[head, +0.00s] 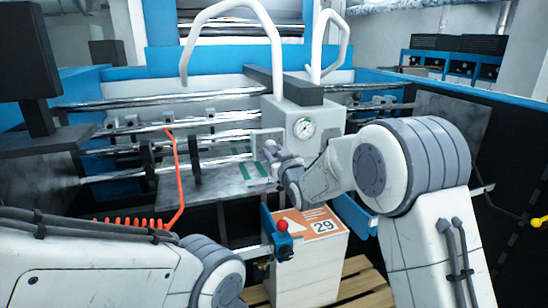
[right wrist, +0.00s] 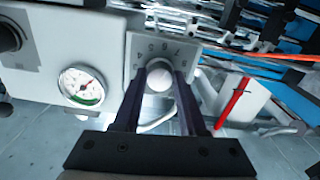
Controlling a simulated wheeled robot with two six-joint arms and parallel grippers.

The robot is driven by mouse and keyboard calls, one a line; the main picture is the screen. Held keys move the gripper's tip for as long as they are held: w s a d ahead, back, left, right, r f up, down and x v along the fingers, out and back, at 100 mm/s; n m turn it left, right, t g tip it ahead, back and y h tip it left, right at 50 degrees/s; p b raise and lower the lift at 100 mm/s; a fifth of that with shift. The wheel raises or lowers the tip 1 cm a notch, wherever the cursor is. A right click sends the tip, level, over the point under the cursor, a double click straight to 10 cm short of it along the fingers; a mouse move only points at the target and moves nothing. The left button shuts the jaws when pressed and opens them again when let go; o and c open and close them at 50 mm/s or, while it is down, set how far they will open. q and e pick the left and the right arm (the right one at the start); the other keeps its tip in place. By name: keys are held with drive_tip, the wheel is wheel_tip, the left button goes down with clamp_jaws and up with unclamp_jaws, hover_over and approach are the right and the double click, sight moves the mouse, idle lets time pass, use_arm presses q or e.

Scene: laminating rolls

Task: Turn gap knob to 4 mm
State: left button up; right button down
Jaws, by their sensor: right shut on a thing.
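The gap knob (right wrist: 158,80) is a pale round knob in the right wrist view. It sits on a light square plate (right wrist: 139,50) with a ring of numbers, 5, 6 and 7 among them. The lower part of the dial and any pointer mark are hidden or too small to read. My right gripper (right wrist: 159,84) is shut on the knob, one dark finger on each side. In the head view my right gripper (head: 268,152) reaches the front of the grey machine housing from the right and hides the knob. My left arm enters at lower left, but its gripper is not visible.
A round pressure gauge (head: 304,128) is on the housing beside the right gripper; it also shows in the right wrist view (right wrist: 82,86). Metal rollers (head: 190,103) run across behind. An orange hose (head: 176,185) hangs at left. A box marked 29 (head: 312,226) stands below.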

drive_tip(key=n+b, duration=1.3)
drive_tip(key=b, duration=0.5)
drive_tip(key=shift+f+b, duration=0.2)
drive_tip(key=shift+b, duration=0.1)
drive_tip(key=shift+r+n+b, duration=0.2)
drive_tip(key=shift+n+b, duration=1.05)
drive_tip(key=shift+n, duration=0.65)
drive_tip(key=shift+c, duration=2.3)
unclamp_jaws()
